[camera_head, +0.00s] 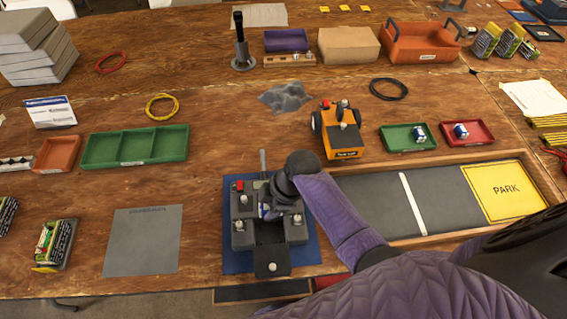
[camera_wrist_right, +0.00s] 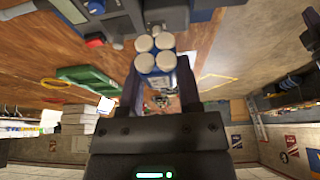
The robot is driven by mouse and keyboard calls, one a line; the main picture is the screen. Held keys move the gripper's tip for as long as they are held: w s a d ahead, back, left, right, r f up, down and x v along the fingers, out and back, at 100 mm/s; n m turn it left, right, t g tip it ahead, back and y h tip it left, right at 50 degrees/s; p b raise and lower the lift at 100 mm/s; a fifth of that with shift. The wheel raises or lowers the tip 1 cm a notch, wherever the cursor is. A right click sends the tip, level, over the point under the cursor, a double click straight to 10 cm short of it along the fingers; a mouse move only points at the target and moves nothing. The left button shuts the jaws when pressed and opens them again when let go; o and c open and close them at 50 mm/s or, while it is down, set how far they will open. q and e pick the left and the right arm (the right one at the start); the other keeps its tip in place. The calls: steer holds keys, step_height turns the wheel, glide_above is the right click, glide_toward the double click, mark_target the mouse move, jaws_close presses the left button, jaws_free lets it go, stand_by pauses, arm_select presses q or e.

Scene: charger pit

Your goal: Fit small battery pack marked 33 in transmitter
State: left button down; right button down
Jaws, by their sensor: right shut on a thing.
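The dark grey transmitter (camera_head: 241,225) lies on a blue mat (camera_head: 232,265) at the front middle of the table. A flap (camera_head: 271,262) with a pale knob extends from its near side. My right gripper (camera_wrist_right: 161,92) is shut on a small battery pack (camera_wrist_right: 155,55) of several white-ended blue cells; no number is readable. In the head view my right wrist hangs over the transmitter and hides much of its middle. The transmitter also shows at the top of the wrist view (camera_wrist_right: 120,22), close to the pack; contact cannot be told. My left gripper is not in view.
A green tray (camera_head: 392,146) and a red tray (camera_head: 484,140) each hold a small blue-and-white pack. An orange toy truck (camera_head: 342,141) stands behind the transmitter. A grey mat (camera_head: 143,240) lies bare at left. A wood-framed track with a PARK pad (camera_head: 500,190) is at right.

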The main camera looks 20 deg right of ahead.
steer(key=shift+s+a, duration=0.35)
steer(key=shift+a, duration=0.2)
steer(key=shift+s+a, duration=0.1)
steer(key=shift+a, duration=0.05)
steer(key=shift+f+b, duration=0.35)
step_height(320, 180, down, 8)
steer(key=b, duration=0.8)
steer(key=shift+r, duration=0.1)
steer(key=shift+f, duration=0.3)
steer(key=shift+f+b, duration=0.25)
steer(key=shift+b, duration=0.05)
